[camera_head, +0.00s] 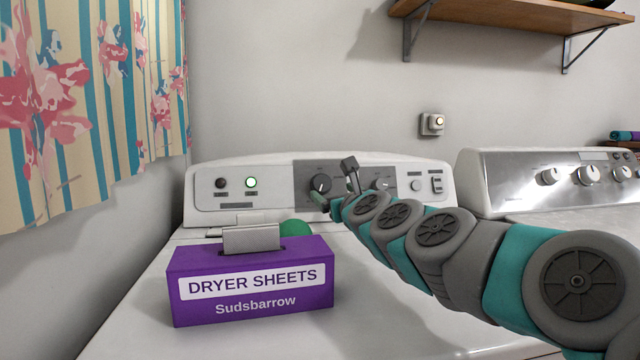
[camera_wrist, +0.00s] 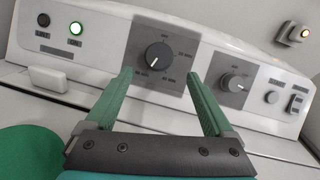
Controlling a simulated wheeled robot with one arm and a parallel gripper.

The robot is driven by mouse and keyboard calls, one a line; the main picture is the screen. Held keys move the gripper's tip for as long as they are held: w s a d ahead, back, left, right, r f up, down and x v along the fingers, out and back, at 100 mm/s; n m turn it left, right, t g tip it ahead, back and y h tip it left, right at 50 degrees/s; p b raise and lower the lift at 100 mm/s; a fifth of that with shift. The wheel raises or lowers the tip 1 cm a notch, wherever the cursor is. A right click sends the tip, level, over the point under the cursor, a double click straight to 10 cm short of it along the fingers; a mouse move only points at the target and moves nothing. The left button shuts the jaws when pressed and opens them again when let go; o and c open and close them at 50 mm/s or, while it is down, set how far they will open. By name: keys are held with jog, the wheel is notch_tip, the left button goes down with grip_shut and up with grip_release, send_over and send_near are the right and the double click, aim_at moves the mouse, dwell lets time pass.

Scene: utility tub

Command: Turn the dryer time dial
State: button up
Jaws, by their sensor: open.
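The dryer time dial is a large dark round knob with a white pointer line, on a grey plate marked in minutes. It sits mid-panel in the head view (camera_head: 320,184) and between my fingertips in the wrist view (camera_wrist: 159,56). My gripper (camera_wrist: 160,75) is open and empty, its two green fingers spread to either side of the dial's image. The fingers appear short of the panel; contact with the knob does not show. In the head view my gripper (camera_head: 319,200) is just below and in front of the dial, partly hidden by my arm.
A smaller dial (camera_wrist: 236,82) is right of the time dial.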

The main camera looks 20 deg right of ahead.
aim_at(323, 185)
jog(key=shift+w+d+p, duration=0.2)
jog(key=shift+w+p, duration=0.15)
jog(key=shift+w, duration=3.2)
jog(key=shift+c, duration=0.4)
jog(key=c, duration=1.3)
